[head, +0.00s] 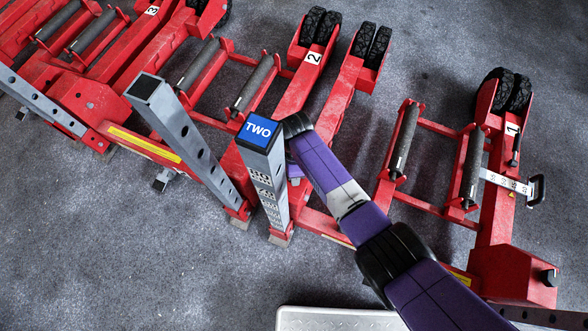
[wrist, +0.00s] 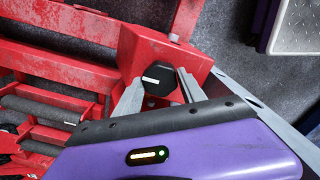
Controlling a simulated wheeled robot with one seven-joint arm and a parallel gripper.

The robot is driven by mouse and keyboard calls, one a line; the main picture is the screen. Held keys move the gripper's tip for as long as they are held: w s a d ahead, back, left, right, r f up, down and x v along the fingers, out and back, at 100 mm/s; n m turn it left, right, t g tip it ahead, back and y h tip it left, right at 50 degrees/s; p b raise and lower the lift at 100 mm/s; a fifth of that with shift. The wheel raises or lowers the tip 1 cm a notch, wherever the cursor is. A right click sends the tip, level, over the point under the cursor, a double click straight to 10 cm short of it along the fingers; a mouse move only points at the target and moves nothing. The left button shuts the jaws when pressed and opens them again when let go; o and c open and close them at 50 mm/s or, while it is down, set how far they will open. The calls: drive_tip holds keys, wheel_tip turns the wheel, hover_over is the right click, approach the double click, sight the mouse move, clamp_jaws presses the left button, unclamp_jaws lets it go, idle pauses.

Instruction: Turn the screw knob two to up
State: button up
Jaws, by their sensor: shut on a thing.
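The screw knob two (wrist: 158,79) is a black knob with a white mark, on a red housing (wrist: 142,50) in the wrist view. My gripper (wrist: 160,86) has its two grey fingers on either side of the knob and is shut on it. In the head view, my purple arm reaches behind the grey post with the blue "TWO" sign (head: 258,130). The knob and my fingertips are hidden there. The red jack marked "2" (head: 313,58) has black wheels and grey rollers.
Jack "1" (head: 511,129) stands to the right, with its own black knob (head: 548,278) and a sliding scale with a handle. Jack "3" (head: 152,10) is at the upper left. A grey slotted post (head: 185,135) leans left of the sign. Grey floor is open at the lower left.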

drive_tip(key=shift+a, duration=0.1)
drive_tip(key=o, duration=1.4)
drive_tip(key=shift+c, duration=0.2)
wheel_tip(320, 180, up, 8)
drive_tip(key=shift+f+p, duration=0.1)
drive_tip(key=shift+p, duration=1.15)
